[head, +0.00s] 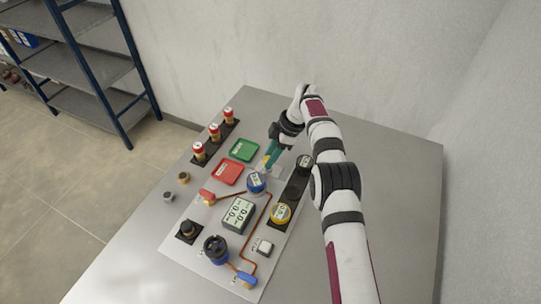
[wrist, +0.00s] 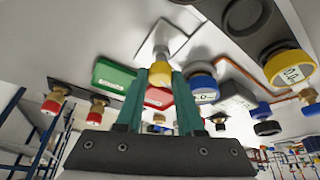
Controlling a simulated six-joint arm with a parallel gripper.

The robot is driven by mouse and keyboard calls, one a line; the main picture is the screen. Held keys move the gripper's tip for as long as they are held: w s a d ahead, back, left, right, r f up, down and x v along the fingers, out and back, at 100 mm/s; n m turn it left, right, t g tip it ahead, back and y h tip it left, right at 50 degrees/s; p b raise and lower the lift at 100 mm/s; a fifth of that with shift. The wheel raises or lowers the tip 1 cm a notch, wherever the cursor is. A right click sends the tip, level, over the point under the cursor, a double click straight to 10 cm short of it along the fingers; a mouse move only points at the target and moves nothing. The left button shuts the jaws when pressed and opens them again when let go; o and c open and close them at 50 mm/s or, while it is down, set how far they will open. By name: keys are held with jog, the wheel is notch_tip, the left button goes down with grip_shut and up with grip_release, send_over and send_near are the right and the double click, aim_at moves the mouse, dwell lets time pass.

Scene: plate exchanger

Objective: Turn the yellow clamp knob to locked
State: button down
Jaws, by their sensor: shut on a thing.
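The yellow clamp knob (wrist: 160,72) sits between the two teal fingers of my gripper (wrist: 161,84) in the wrist view. It stands out from a small pale square plate (wrist: 157,43). My gripper is shut on the knob. In the head view my gripper (head: 267,163) reaches down to the far part of the panel, and only a little of the knob (head: 266,158) shows by the fingertips. The fingers hide much of it, and I cannot read which position it is in.
A blue-capped gauge (head: 256,182) stands close in front of my fingers. A red plate (head: 228,173) and a green plate (head: 244,150) lie to the left. A yellow-ringed dial (head: 281,213) is nearer. Several red-capped valves (head: 214,132) line the left edge. The table's right side is clear.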

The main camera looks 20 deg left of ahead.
jog(key=shift+n, duration=0.3)
jog(key=c, duration=0.5)
grip_release()
jog(key=v, duration=0.7)
jog(key=shift+r, duration=0.2)
